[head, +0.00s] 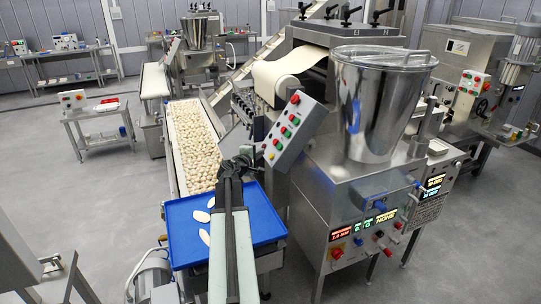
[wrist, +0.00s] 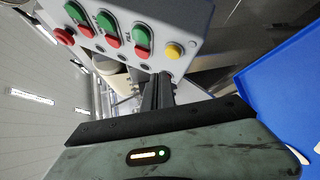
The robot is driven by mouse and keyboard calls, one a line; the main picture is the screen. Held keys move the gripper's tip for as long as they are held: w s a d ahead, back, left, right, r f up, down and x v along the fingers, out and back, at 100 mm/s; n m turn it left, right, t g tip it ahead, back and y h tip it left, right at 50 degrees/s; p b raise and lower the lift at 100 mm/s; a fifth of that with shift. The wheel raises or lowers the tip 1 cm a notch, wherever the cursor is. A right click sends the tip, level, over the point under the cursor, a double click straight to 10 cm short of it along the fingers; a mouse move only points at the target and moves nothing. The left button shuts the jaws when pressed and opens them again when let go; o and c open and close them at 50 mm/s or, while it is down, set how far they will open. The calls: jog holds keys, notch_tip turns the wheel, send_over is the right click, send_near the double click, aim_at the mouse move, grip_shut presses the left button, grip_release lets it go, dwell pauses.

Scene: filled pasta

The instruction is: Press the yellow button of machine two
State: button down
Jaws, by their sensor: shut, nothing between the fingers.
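A tilted grey control panel (head: 294,132) carries red and green buttons and stands at the middle of the head view. It also fills the top of the wrist view (wrist: 150,14). The round yellow button (wrist: 174,51) is at the panel's lower right corner in the wrist view. My gripper (wrist: 162,76) is shut and empty, its dark fingertips just below and slightly left of the yellow button. I cannot tell whether they touch the panel. In the head view my gripper (head: 244,158) is at the panel's lower left side. No machine number is readable.
A blue tray (head: 265,222) with a few pasta pieces lies below my arm; its blue edge shows in the wrist view (wrist: 284,92). A conveyor full of pasta (head: 193,150) runs behind it. A steel machine with a hopper (head: 382,100) stands at the right.

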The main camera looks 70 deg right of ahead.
jog(key=shift+w+a+r+p, duration=0.7)
jog(key=shift+w+a+r, duration=0.15)
jog(key=shift+w+r, duration=0.2)
